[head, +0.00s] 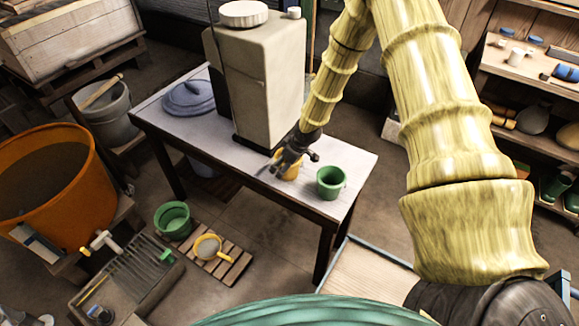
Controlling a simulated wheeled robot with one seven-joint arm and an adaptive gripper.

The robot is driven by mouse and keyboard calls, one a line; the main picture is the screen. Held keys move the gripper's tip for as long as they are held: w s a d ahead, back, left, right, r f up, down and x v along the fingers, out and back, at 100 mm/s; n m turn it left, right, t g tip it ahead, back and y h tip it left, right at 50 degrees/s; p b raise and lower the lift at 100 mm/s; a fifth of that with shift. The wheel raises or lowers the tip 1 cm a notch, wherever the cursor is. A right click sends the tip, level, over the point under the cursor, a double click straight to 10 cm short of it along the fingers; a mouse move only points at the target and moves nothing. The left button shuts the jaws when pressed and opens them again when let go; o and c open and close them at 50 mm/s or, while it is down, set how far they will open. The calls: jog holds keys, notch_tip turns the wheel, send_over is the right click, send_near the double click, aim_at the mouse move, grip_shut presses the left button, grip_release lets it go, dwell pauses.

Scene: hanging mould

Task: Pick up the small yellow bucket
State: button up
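The small yellow bucket (289,169) stands on the table (234,163), in front of the beige box-shaped machine. My gripper (283,167) is at the bucket, coming down from above, and covers much of it. The dark fingers overlap the bucket's left and upper side. I cannot tell whether they touch it or whether they are open or shut. A small green bucket (330,181) stands just to the right of the yellow one, near the table's right end.
The beige machine (259,80) stands close behind my gripper. A grey-blue lid (189,98) lies at the table's left. Shelves stand at right.

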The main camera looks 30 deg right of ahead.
jog(key=shift+s+r, duration=0.1)
jog(key=shift+r, duration=0.05)
jog(key=c, duration=0.8)
jog(key=shift+c, duration=0.6)
jog(key=shift+c, duration=0.2)
